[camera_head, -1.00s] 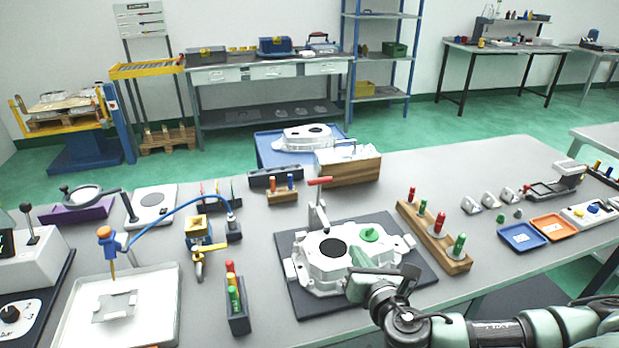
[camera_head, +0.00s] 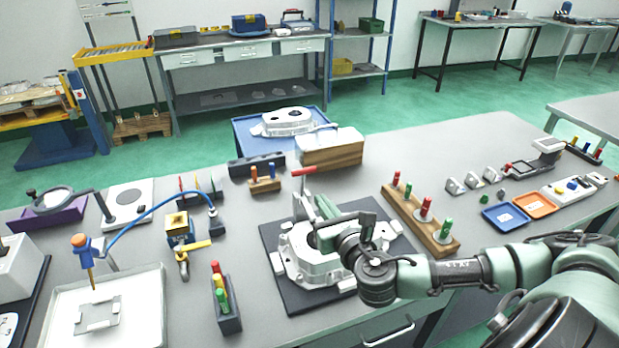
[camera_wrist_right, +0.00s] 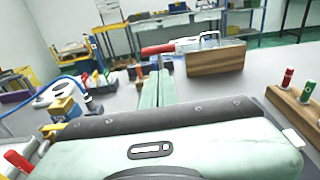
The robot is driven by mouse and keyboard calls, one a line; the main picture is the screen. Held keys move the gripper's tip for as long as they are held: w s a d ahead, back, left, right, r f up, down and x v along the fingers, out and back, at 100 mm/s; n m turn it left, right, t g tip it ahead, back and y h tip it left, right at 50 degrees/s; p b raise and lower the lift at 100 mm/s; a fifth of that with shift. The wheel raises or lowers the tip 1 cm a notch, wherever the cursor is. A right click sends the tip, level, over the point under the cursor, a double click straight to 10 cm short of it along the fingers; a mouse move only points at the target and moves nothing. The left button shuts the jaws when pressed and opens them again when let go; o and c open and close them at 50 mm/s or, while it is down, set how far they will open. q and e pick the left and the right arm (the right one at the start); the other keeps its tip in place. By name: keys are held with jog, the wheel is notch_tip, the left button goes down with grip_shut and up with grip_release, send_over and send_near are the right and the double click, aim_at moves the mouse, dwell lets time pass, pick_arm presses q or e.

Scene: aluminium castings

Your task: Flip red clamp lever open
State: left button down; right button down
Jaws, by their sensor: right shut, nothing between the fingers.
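The red clamp lever (camera_head: 304,171) sticks out near level on top of its upright metal clamp at the back edge of the white casting (camera_head: 296,262). It also shows in the wrist view (camera_wrist_right: 158,49), just beyond the fingertips. My right gripper (camera_head: 318,202) is over the casting, close beside the clamp on its right. Its pale green fingers (camera_wrist_right: 157,80) are together with nothing between them. I cannot tell whether the tips touch the lever. My arm hides part of the casting. My left gripper is not in view.
The casting sits on a dark mat (camera_head: 300,297). A wooden block (camera_head: 333,154) stands behind the clamp. A wooden rack (camera_head: 428,222) with red and green plugs is to the right, and a dark holder (camera_head: 228,312) with coloured pegs to the left.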

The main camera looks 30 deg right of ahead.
aim_at(305, 174)
jog(key=x, duration=0.2)
jog(key=p+x, duration=0.1)
jog(key=x, duration=0.2)
jog(key=r+p+x, duration=0.1)
jog(key=x, duration=0.1)
jog(key=shift+w, duration=0.45)
jog(key=shift+w+d, duration=0.15)
jog(key=shift+w, duration=0.25)
jog(key=shift+w, duration=0.15)
